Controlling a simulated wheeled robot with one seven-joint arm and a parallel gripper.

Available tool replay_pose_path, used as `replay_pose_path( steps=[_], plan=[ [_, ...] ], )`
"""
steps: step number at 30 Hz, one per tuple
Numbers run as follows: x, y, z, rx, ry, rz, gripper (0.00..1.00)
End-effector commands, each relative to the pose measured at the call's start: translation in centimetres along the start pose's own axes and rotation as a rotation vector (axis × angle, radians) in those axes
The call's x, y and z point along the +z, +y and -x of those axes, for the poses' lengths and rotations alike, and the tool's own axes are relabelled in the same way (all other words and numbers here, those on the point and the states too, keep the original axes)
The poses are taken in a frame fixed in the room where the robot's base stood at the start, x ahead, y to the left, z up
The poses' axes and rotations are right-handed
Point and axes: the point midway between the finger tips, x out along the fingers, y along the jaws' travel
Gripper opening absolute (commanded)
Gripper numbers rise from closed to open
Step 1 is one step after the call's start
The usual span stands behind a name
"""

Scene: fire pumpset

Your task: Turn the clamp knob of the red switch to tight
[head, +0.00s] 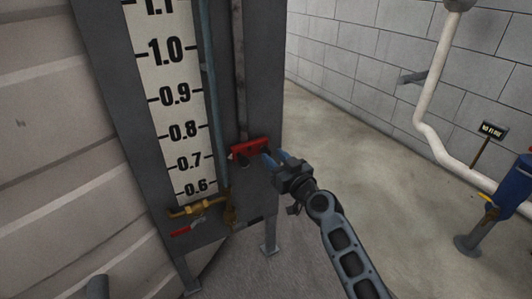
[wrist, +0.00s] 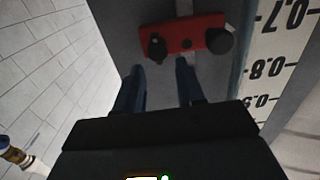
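The red switch (head: 248,148) is a red bar on the grey gauge panel, right of the number scale. In the wrist view the red switch (wrist: 190,30) lies ahead of my fingertips. It carries a dark round knob (wrist: 220,41) at the right and a smaller dark knob (wrist: 156,47) at the left. I cannot tell which is the clamp knob or how tight it is. My gripper (head: 273,157) is at the right end of the switch. In the wrist view my gripper (wrist: 160,66) has its blue fingers apart, with nothing between them, just short of the switch.
The number scale (head: 172,105) and a blue vertical tube (head: 212,90) are left of the switch. A brass valve (head: 200,208) with a red handle sits below. A white pipe (head: 428,110) and blue equipment (head: 510,190) stand at the right. The floor between is clear.

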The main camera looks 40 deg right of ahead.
Motion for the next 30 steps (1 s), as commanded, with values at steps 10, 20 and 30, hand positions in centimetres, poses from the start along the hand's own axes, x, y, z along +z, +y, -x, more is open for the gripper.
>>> replay_pose_path(
  steps=[10, 20, 30],
  plan=[
    [0.0, 0.0, -3.8, 0.0, -0.001, 0.0, 0.38],
    [0.1, -0.1, -4.0, 0.0, -0.001, 0.0, 0.36],
    [0.1, -0.1, -4.0, 0.0, -0.001, 0.0, 0.04]
  ],
)
